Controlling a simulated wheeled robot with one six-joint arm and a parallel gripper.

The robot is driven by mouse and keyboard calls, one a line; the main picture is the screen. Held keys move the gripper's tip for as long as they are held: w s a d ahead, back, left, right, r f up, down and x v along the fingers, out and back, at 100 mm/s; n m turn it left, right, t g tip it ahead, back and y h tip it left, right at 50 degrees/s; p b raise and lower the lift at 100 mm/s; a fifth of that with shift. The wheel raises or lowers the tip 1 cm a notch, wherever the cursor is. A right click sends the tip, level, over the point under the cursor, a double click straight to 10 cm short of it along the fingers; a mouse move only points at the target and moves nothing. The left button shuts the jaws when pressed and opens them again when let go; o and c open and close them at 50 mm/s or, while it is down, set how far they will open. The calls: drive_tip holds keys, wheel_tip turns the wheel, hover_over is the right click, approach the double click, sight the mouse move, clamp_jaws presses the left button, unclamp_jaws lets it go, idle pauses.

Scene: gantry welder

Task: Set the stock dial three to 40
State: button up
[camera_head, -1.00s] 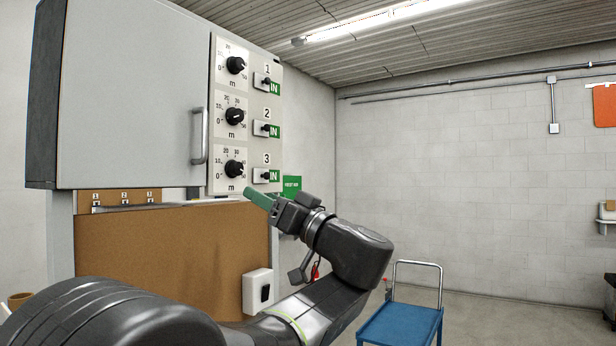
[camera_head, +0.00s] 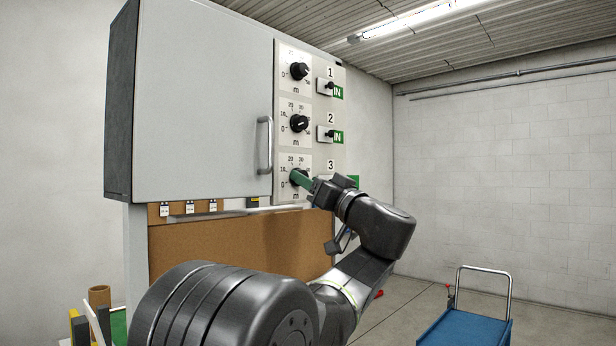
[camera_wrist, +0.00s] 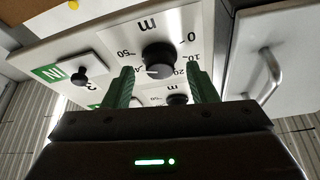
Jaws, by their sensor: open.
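Dial three is the lowest dial on the cabinet's panel. Its black knob (camera_head: 293,176) is mostly hidden behind my gripper (camera_head: 299,179) in the head view. In the wrist view the knob (camera_wrist: 157,57) appears between the green fingers of my gripper (camera_wrist: 160,72), upside down. The fingers are open, one on each side of the knob, with gaps visible. The knob's white mark points to the lower left in the wrist view, towards the 30 to 40 side; the exact reading is unclear. The scale (camera_wrist: 150,30) shows 0, 10, 20 and 50.
Dial two (camera_head: 299,123) and dial one (camera_head: 298,71) are above. Switches stand beside the dials, including switch three (camera_wrist: 84,77). The cabinet door handle (camera_head: 265,145) juts out left of the dials. A blue cart (camera_head: 465,328) stands at lower right.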

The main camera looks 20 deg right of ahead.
drive_tip(key=shift+w+a+r, duration=0.2)
drive_tip(key=shift+w, duration=0.35)
drive_tip(key=c, duration=1)
drive_tip(key=shift+o, duration=0.2)
drive_tip(key=shift+n, duration=0.3)
drive_tip(key=shift+w+d+n+g+y+p, duration=0.1)
drive_tip(key=shift+n+g+y+p, duration=0.2)
drive_tip(key=shift+n+g+y, duration=1.15)
drive_tip(key=shift+s+d+n+t+y+p, duration=0.1)
drive_tip(key=shift+n+t+y+p, duration=0.25)
drive_tip(key=shift+n, duration=2.25)
drive_tip(key=shift+w+d+n+g+y+p, duration=0.15)
drive_tip(key=shift+n+g+y, duration=0.7)
drive_tip(key=shift+n, duration=1.2)
drive_tip(key=shift+a, duration=0.1)
